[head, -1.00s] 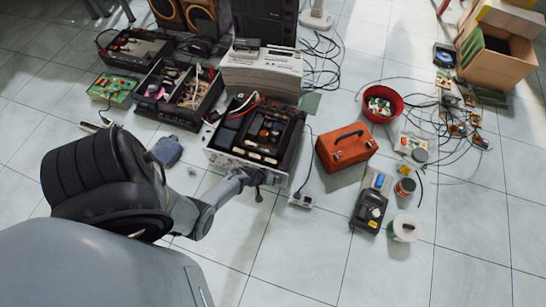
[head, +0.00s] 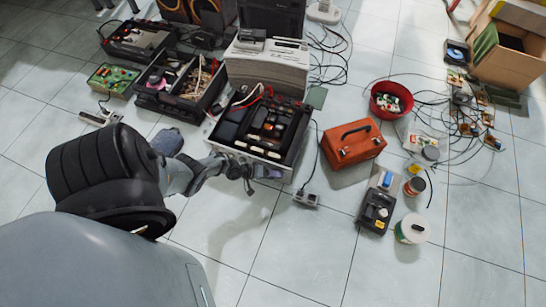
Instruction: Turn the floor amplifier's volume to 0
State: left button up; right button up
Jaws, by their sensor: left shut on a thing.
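The floor amplifier (head: 285,158) stands on the tiles with its lid off and dark inner parts showing. Its pale front panel faces me. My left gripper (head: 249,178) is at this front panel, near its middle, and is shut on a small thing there. That looks to be a knob of the amplifier, but the fingers hide it, so I cannot read its setting. My right gripper is not in view.
A divided black crate (head: 181,85) is at the back left. Cables run at the right. The floor in front is clear.

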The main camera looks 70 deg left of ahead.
pick_arm(q)
jog(key=shift+s+f, duration=0.1)
dwell(0.7)
jog(key=o, duration=1.1)
jog(key=shift+c, duration=0.2)
jog(key=p+v, duration=0.5)
jog(key=v, duration=0.5)
jog(key=shift+s, duration=0.35)
jog(key=shift+a, duration=0.15)
